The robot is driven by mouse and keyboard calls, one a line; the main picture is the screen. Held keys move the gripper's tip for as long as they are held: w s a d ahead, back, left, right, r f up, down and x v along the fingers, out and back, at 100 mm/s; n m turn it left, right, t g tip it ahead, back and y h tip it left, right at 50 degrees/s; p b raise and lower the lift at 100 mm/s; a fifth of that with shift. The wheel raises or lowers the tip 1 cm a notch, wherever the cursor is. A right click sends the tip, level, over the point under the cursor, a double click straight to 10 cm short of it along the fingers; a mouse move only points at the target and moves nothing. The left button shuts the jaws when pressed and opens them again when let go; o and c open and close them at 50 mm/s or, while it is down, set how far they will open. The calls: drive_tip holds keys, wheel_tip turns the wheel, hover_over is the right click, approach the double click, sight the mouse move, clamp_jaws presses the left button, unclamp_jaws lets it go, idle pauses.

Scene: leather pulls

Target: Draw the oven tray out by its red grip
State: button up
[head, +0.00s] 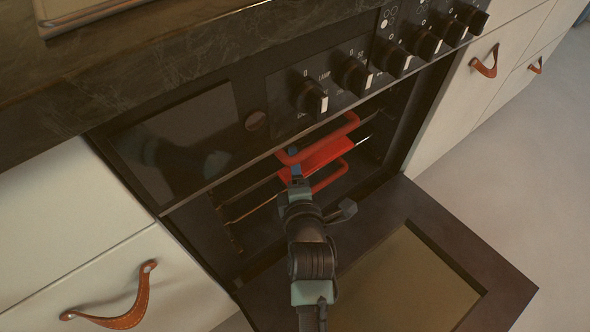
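The red grip (323,138) shows inside the open oven (230,205), just below the control panel. It has a curved red bar above, a flat red piece (322,157) in the middle and another curved bar below. My gripper (293,162) reaches in over the lowered door, and its tip is at the left end of the red parts. I cannot tell whether it touches them. The fingers are small and partly hidden by the wrist, so their opening does not show. The tray's body cannot be made out clearly in the dark oven.
The oven door (425,215) is folded down under my arm. Metal rack rails (250,202) run along the oven's inside. Black knobs (352,76) stick out above the opening. Drawers with leather pulls (125,308) flank the oven. Open floor (520,150) lies to the right.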

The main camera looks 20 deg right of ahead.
drive_tip(key=shift+w, duration=0.1)
drive_tip(key=shift+f, duration=0.1)
clamp_jaws()
idle(0.3)
drive_tip(key=shift+f, duration=0.15)
idle(0.9)
